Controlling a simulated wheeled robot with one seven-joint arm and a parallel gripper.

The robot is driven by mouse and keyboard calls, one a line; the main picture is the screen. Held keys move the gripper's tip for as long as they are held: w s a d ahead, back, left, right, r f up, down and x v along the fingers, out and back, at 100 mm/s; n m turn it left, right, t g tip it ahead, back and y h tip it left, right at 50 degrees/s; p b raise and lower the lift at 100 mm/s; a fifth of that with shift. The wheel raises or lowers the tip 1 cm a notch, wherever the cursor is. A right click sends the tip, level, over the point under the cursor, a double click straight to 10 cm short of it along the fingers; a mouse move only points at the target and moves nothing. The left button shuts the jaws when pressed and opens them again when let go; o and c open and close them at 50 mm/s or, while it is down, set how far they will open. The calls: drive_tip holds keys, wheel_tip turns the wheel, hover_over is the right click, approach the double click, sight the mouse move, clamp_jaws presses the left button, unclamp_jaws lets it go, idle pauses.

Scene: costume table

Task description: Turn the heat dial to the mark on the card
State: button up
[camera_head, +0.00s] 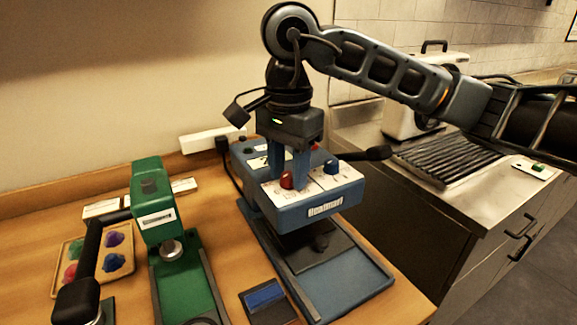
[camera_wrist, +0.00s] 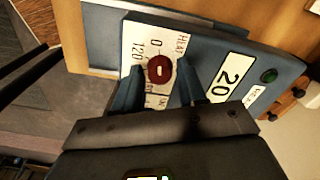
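The red heat dial (camera_head: 287,181) sits on the sloped top panel of a blue press (camera_head: 318,211). In the wrist view the red dial (camera_wrist: 160,70) has a pale line across its face. Its white scale plate (camera_wrist: 140,45) reads HEAT, 0 and 120, partly covered by a finger. A cream card (camera_wrist: 231,78) reading 20 lies on the panel to the right. My gripper (camera_head: 288,172) points down over the panel, its two blue fingers on either side of the dial. Gaps show between fingers and dial, so it looks open.
A blue knob (camera_head: 331,167) and a black lever (camera_head: 365,154) are right of the dial. A green press (camera_head: 160,215) stands at left, beside a tray (camera_head: 73,254) of coloured pieces. A dark blue block (camera_head: 265,298) lies in front. A grill counter is at right.

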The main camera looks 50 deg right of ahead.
clamp_jaws()
drive_tip(key=shift+f+b, duration=0.1)
drive_tip(key=shift+b, duration=0.3)
